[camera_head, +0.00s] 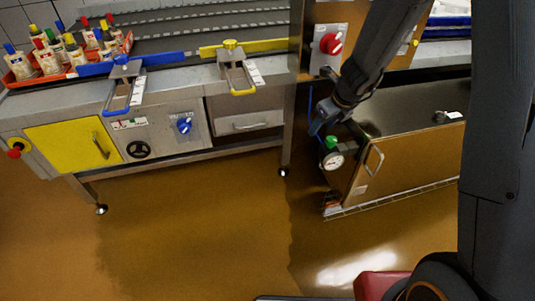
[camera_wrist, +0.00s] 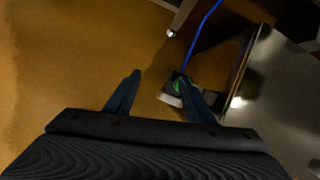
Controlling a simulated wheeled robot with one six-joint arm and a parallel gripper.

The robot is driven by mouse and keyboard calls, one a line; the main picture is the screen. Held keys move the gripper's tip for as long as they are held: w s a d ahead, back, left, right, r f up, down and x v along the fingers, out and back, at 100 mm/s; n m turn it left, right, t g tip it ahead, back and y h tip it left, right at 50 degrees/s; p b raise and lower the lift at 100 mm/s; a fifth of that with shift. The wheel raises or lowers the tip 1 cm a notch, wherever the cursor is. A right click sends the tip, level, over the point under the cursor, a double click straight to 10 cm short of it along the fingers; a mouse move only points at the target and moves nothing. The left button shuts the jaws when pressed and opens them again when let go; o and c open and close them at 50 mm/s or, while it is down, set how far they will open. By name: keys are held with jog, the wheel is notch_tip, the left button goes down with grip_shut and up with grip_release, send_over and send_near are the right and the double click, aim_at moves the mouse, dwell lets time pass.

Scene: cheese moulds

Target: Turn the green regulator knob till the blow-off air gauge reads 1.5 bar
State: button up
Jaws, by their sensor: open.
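The green regulator knob (camera_head: 331,142) sits above the round white blow-off air gauge (camera_head: 333,161), at the left end of a low steel cabinet. The gauge needle is too small to read. My gripper (camera_head: 322,121) is just above the knob in the head view. In the wrist view my gripper (camera_wrist: 160,84) has its two fingers spread apart with nothing held between them. The green knob (camera_wrist: 176,87) shows beside the right finger, which partly covers it and the regulator. The knob is off-centre, nearer the right finger.
The steel cabinet (camera_head: 405,150) with a handle stands right of the regulator. A blue hose (camera_wrist: 203,28) runs up from it. A bench leg (camera_head: 284,150) stands to the left. A red switch (camera_head: 331,43) is on the panel above. The brown floor (camera_head: 200,230) in front is clear.

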jog(key=s+a+n+g+y+b, duration=0.2)
jog(key=s+a+n+b, duration=1)
jog(key=a+n, duration=0.5)
jog(key=shift+s+r+g, duration=0.25)
jog(key=shift+s+g, duration=0.05)
jog(key=shift+s, duration=0.3)
jog(key=shift+a+n, duration=0.1)
jog(key=shift+n, duration=0.2)
jog(key=s+d+r+n+g+h, duration=0.15)
jog(key=s+d+n, duration=0.25)
jog(key=s+n, duration=0.45)
jog(key=s+d+r+n+h, duration=0.2)
jog(key=s+d+n, duration=0.2)
jog(key=s+n, duration=0.45)
jog(key=d+r+m+p, duration=0.2)
jog(key=d+r+p, duration=0.5)
jog(key=p, duration=0.4)
jog(key=s+d+r+m+p, duration=0.1)
jog(key=d+r+m+p, duration=0.2)
jog(key=d+r+p, duration=0.4)
notch_tip(320, 180, up, 3)
jog(key=p, duration=0.5)
jog(key=shift+r+p, duration=0.15)
jog(key=shift+p, duration=0.15)
jog(key=shift+h, duration=0.25)
jog(key=shift+c, duration=0.3)
